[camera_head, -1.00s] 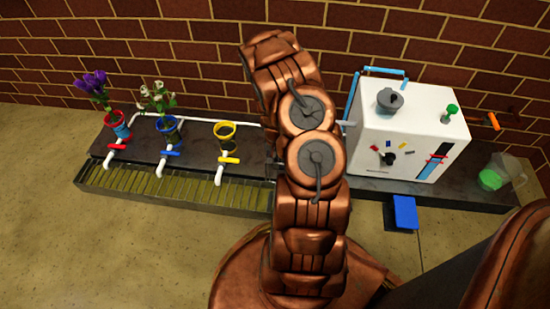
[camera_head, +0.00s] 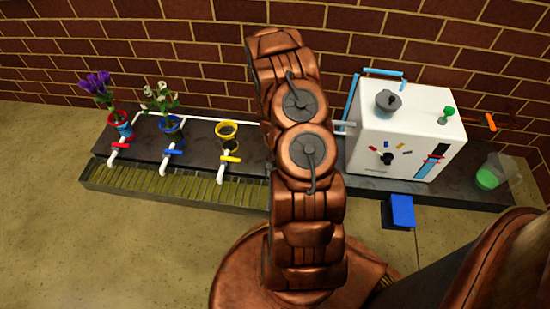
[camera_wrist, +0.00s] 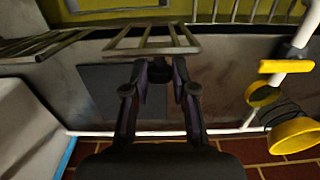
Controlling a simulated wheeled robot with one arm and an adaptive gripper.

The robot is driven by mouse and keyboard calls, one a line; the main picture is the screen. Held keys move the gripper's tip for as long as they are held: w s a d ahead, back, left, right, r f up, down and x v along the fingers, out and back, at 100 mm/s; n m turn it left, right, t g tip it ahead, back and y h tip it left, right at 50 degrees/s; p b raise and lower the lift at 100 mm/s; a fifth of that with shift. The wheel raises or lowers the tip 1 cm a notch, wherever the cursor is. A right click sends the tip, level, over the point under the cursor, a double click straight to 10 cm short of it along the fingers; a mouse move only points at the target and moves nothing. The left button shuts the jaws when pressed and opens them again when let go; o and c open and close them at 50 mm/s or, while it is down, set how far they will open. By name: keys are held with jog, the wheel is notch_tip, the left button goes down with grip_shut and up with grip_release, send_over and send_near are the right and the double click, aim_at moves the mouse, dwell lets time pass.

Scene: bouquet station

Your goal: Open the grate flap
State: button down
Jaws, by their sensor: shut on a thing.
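The grate flap (camera_wrist: 150,42), a barred metal panel, shows in the wrist view at the top centre. It stands out from the trough's edge and looks tilted, though its exact angle is hard to judge. My gripper (camera_wrist: 160,70) is shut on a small dark knob (camera_wrist: 156,72) at the flap's near edge. The fingers stand on either side of the knob. In the head view my arm hides the flap and my gripper. The fixed grate (camera_head: 150,187) covers the trough left of my arm.
Yellow (camera_head: 226,133), blue (camera_head: 172,125) and red (camera_head: 122,124) pots with taps stand left of my arm. A white machine (camera_head: 407,130), a blue pedal (camera_head: 402,211) and a clear jug (camera_head: 495,173) are to the right. A brick wall is behind.

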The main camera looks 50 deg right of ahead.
jog(key=shift+s+a, duration=0.1)
jog(key=shift+a, duration=0.05)
jog(key=c, duration=1)
grip_release()
jog(key=shift+o, duration=0.2)
notch_tip(320, 180, up, 12)
